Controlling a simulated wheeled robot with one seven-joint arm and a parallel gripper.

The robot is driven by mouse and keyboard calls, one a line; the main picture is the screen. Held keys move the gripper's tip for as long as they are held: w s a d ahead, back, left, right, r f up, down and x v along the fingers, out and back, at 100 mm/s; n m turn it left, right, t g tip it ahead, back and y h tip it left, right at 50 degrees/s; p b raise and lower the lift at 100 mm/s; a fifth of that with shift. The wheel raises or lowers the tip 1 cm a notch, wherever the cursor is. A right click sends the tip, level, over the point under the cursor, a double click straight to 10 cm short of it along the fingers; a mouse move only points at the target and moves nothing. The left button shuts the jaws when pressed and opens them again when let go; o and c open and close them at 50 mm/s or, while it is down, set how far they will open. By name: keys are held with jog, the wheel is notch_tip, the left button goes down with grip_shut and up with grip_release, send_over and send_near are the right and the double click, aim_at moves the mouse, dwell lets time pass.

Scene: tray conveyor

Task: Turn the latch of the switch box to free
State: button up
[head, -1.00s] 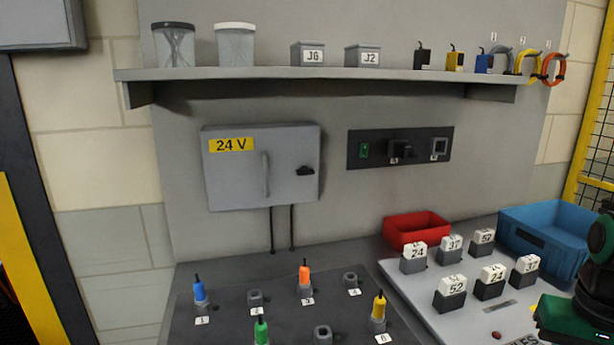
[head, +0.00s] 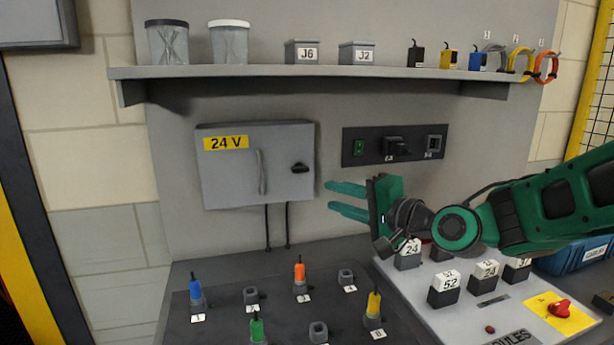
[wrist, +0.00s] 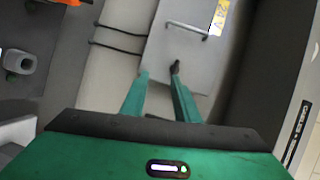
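The grey switch box (head: 225,180) hangs on the wall panel with a yellow "24 V" label, and its door is closed. Its black latch (head: 301,167) is on the right side of the door and points roughly sideways. In the wrist view the latch (wrist: 175,67) shows just beyond the fingertips. A grey bar handle (head: 262,172) stands left of the latch. My gripper (head: 330,197) is open and empty, to the right of the box and slightly below the latch, with its fingers pointing left. It also shows in the wrist view (wrist: 160,75), and appears apart from the latch.
A dark panel with switches (head: 362,161) is above my gripper. A shelf (head: 220,72) with jars and small boxes runs overhead. Colored plugs stand on the dark board (head: 225,325) below. A module panel (head: 460,325) with labelled blocks lies under my arm.

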aim_at(303, 172)
jog(key=shift+m+t, duration=0.6)
jog(key=shift+m, duration=0.2)
jog(key=r+x, duration=0.1)
jog(key=x, duration=0.6)
jog(key=r+x, duration=0.1)
jog(key=x, duration=0.3)
jog(key=shift+w+r, duration=0.15)
jog(key=shift+r, duration=0.2)
grip_shut()
